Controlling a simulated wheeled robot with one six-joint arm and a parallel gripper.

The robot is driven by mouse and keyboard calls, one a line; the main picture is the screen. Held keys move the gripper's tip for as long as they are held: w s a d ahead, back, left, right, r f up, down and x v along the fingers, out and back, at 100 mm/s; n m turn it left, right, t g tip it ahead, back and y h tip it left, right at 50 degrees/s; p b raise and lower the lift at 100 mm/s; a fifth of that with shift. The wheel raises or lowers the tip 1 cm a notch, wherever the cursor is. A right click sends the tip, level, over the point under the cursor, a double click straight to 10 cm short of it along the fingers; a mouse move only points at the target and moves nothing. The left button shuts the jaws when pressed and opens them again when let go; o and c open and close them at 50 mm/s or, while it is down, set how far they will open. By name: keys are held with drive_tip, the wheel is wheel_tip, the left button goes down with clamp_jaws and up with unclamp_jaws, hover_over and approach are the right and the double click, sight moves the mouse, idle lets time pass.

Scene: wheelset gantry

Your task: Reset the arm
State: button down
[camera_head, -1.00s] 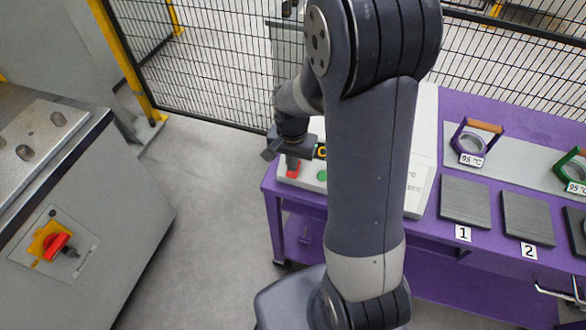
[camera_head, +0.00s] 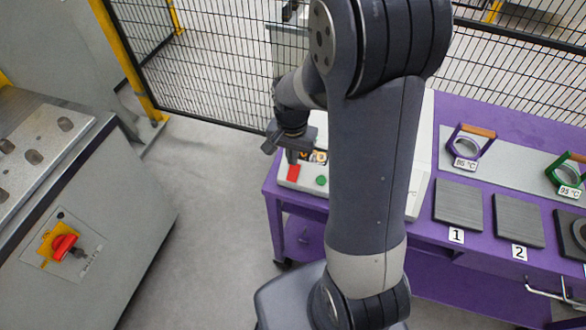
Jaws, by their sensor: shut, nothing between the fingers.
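My arm rises through the middle of the view and bends down to the left at its top. My gripper (camera_head: 291,158) hangs at the left end of the purple table (camera_head: 277,190), over the white control box. It is shut and holds nothing. Just below it on the box are a red button (camera_head: 293,173) and a green button (camera_head: 321,181). I cannot tell whether the gripper touches the red button. My arm hides much of the box's middle.
On the table's right stand dark plates marked 1 (camera_head: 458,205) and 2 (camera_head: 518,221), a purple-framed ring (camera_head: 470,146) and a green-framed ring (camera_head: 567,175). A mesh fence (camera_head: 210,65) runs behind. A grey cabinet with a red switch (camera_head: 64,246) stands left. Floor between is clear.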

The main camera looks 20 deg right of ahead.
sight(292, 175)
drive_tip(key=shift+r+p, duration=0.45)
drive_tip(key=shift+r, duration=0.5)
drive_tip(key=shift+f, duration=0.1)
wheel_tip(292, 175, down, 7)
drive_tip(key=b, duration=0.5)
drive_tip(key=shift+b, duration=0.3)
drive_tip(key=shift+r, duration=0.2)
